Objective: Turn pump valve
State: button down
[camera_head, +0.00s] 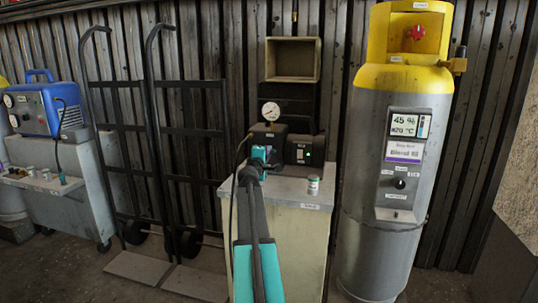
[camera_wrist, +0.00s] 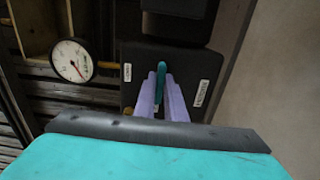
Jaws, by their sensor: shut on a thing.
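The pump (camera_head: 267,139) is a dark box on the small cabinet, with a round white gauge (camera_head: 270,111) above it. The gauge also shows in the wrist view (camera_wrist: 72,60), left of the pump's dark face (camera_wrist: 133,88). The pump valve is a narrow teal lever (camera_wrist: 161,72) on that face, between two white labels. My gripper (camera_wrist: 162,82) has its two pale purple fingers shut on the lever, one on each side. In the head view my gripper (camera_head: 257,161) is at the pump's front, and my arm hides the valve there.
A second dark box with a green light (camera_head: 304,150) stands right of the pump. A small can (camera_head: 313,185) sits on the cabinet top (camera_head: 290,195). A tall yellow-topped grey cylinder (camera_head: 362,190) stands close on the right. Hand trucks (camera_head: 190,130) and a blue machine (camera_head: 45,108) are on the left.

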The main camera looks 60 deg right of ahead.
jog(key=shift+w+a, duration=0.25)
jog(key=shift+w, duration=0.05)
jog(key=c, duration=1.8)
grip_release()
jog(key=shift+s+d, duration=0.1)
jog(key=shift+s, duration=0.15)
jog(key=p+v, duration=0.1)
jog(key=v, duration=1.2)
jog(key=shift+a, duration=0.4)
jog(key=shift+p, duration=0.3)
